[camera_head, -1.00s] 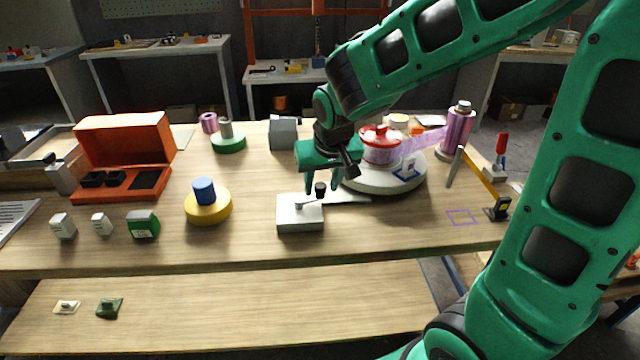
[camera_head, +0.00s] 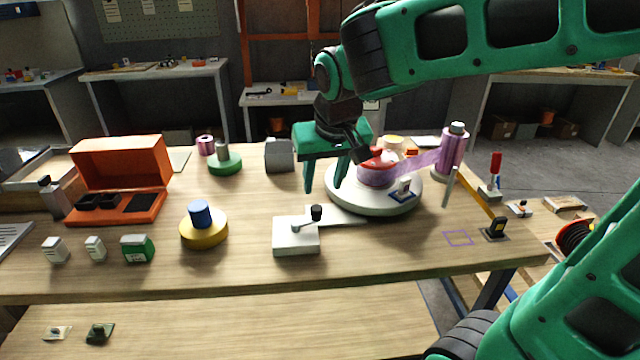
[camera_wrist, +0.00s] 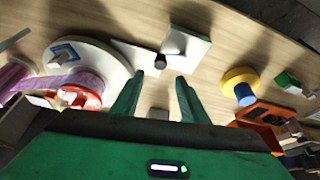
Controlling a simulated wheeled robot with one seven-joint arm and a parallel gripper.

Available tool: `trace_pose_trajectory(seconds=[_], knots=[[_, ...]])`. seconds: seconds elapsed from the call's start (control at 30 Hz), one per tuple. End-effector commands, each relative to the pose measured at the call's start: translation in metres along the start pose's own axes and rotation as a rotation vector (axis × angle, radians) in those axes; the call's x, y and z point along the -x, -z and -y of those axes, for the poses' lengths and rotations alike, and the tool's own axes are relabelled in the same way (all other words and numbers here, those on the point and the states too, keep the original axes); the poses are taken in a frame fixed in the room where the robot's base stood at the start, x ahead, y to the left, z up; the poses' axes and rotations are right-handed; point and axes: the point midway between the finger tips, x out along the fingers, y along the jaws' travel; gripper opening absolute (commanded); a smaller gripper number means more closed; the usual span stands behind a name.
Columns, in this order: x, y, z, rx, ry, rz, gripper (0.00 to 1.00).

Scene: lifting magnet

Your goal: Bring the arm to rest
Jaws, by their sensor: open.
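My gripper (camera_head: 324,186) hangs over the middle of the wooden workbench, fingers pointing down, apart and with nothing between them. In the wrist view my gripper (camera_wrist: 160,92) also shows two green fingers spread apart with bare table beyond. Below it in the head view is a pale block with a flat lever and a black knob (camera_head: 296,238); the same block shows in the wrist view (camera_wrist: 186,42). To its right is a white round turntable (camera_head: 372,204) bearing a red-topped part with purple film. The gripper appears clear of both.
An open orange case (camera_head: 122,165) stands at the left. A yellow disc with a blue knob (camera_head: 204,230) lies left of the lever block. A purple film roll (camera_head: 452,152) stands upright at the right. A grey block (camera_head: 279,155) stands behind.

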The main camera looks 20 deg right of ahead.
Motion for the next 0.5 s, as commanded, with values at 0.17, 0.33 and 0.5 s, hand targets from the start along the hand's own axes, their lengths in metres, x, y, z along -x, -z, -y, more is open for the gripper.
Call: trace_pose_trajectory(seconds=[0.17, 0.33, 0.5], knots=[[0.0, 0.0, 0.0, 0.0, 0.0, 0.0, 0.4], [-0.001, 0.0, -0.001, -0.002, -0.001, 0.001, 0.4], [-0.002, -0.016, -0.037, -0.052, -0.033, 0.039, 0.4]])
